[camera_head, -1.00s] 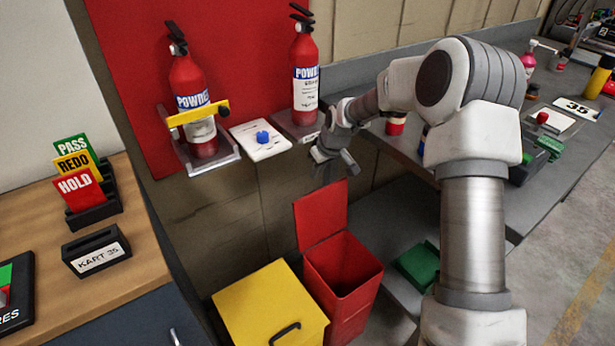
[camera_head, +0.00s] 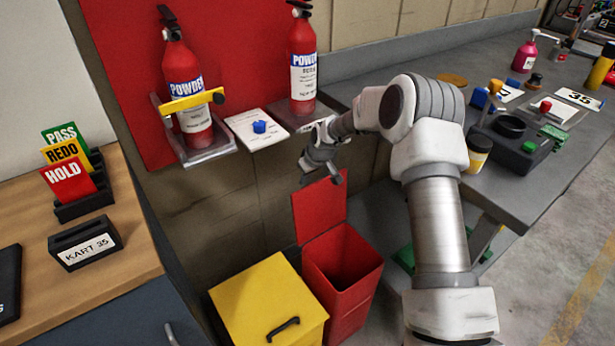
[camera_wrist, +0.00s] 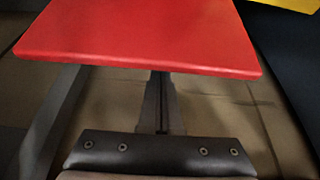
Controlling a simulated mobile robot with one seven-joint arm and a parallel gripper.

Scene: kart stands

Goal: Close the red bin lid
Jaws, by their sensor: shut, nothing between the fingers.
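The red bin (camera_head: 358,290) stands on the floor in the head view, its dark inside showing. Its red lid (camera_head: 319,213) is open and stands upright at the back of the bin, by the wall. My gripper (camera_head: 337,179) is shut and empty, just above the lid's upper edge. The lid also fills the upper part of the wrist view (camera_wrist: 140,38), with the dark end of my gripper (camera_wrist: 160,130) close to its edge. I cannot tell whether they touch.
A yellow bin (camera_head: 265,300) with a closed lid stands left of the red bin. Above are two fire extinguishers (camera_head: 190,90) on wall shelves and a white card with a blue knob (camera_head: 259,127). A grey workbench (camera_head: 520,190) with several items stands at right.

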